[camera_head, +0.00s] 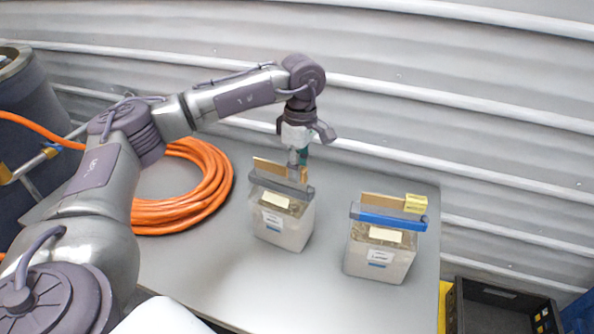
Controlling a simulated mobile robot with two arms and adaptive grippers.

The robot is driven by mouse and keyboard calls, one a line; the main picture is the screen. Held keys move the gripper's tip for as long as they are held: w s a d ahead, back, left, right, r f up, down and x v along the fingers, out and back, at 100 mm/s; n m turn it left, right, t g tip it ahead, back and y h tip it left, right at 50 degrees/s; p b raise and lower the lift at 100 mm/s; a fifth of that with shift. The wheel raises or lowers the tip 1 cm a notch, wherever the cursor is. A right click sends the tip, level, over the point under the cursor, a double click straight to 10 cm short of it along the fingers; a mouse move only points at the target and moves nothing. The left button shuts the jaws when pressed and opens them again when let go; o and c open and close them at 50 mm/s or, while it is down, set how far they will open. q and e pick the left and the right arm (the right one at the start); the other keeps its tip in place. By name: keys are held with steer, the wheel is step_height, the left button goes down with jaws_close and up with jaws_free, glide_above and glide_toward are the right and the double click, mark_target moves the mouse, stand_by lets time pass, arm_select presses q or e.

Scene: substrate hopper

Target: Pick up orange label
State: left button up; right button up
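An orange-tan strip (269,166), which may be the orange label, stands on top of the left white container (284,226), behind its grey bar (280,183). A similar orange-tan strip (382,200) stands on the right white container (377,258), behind a blue bar (388,220), with a yellow block (415,203) at its right end. My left gripper (297,172) points down at the left container's strip and covers part of it. Its fingers are too small and overlapped to show whether they grip it. My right gripper is not in view.
Both containers stand on a grey table (250,290). A coiled orange hose (200,198) lies behind my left arm. A corrugated wall (450,100) rises close behind the table. A black crate (500,308) sits at the lower right. The table front is clear.

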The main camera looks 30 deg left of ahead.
arm_select(q)
steer(key=shift+r, duration=0.1)
steer(key=shift+r+b, duration=0.45)
steer(key=shift+b, duration=0.05)
step_height(320, 180, up, 2)
steer(key=shift+r+b, duration=0.25)
steer(key=shift+b, duration=0.5)
steer(key=w+d+r+b, duration=0.3)
steer(key=d+r, duration=0.4)
steer(key=d, duration=0.4)
step_height(320, 180, up, 8)
steer(key=p, duration=0.7)
steer(key=shift+f, duration=0.25)
steer(key=shift+d+f, duration=0.15)
steer(key=shift+d, duration=0.05)
